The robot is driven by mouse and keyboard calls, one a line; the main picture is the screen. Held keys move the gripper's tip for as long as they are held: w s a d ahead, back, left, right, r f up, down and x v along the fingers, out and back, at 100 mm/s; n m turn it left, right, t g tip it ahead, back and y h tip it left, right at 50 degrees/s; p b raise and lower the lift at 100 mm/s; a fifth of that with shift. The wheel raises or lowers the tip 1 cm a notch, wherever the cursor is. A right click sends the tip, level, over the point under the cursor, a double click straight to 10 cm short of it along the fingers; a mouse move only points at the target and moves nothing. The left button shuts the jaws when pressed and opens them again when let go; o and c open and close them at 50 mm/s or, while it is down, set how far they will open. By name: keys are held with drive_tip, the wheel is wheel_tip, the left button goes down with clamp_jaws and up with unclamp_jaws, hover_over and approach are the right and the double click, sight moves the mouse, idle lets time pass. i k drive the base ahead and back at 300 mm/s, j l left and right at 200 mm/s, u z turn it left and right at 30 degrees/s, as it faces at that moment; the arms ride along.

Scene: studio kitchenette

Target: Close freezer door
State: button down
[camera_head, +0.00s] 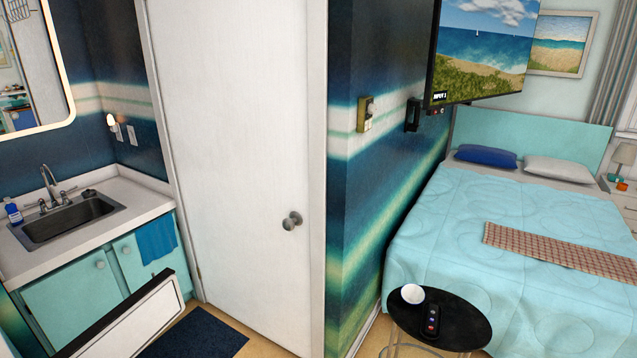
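A white panel with a dark edge (135,325) juts up at the bottom left, in front of the sink cabinet. It looks like the upper part of an open freezer door, but its lower part is cut off by the frame. I cannot see the freezer body or the hinge. My gripper is not in view.
A sink counter (140,200) with teal cabinets (70,305) stands at the left. A closed white room door (235,150) is in the middle. A dark mat (195,335) lies on the floor. A round black side table (460,325) and bed (520,240) are right.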

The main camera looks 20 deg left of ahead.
sight(127, 329)
drive_tip(key=i+j+u, duration=0.15)
drive_tip(key=i+u, duration=0.25)
drive_tip(key=i+j+u, duration=0.1)
drive_tip(key=u, duration=0.3)
drive_tip(key=i+l+u, duration=0.1)
drive_tip(key=i+u, duration=0.3)
drive_tip(key=i+l+u, duration=0.1)
drive_tip(key=i+u, duration=0.15)
drive_tip(key=u, duration=0.15)
drive_tip(key=i+j, duration=0.25)
drive_tip(key=i, duration=0.15)
drive_tip(key=i+j+u, duration=0.1)
drive_tip(key=i+j, duration=0.4)
drive_tip(key=i, duration=0.25)
drive_tip(key=i+j+z, duration=0.1)
drive_tip(key=i+j, duration=0.15)
drive_tip(key=j, duration=0.15)
drive_tip(key=i+j+z, duration=0.1)
drive_tip(key=i+j, duration=0.15)
drive_tip(key=j, duration=0.1)
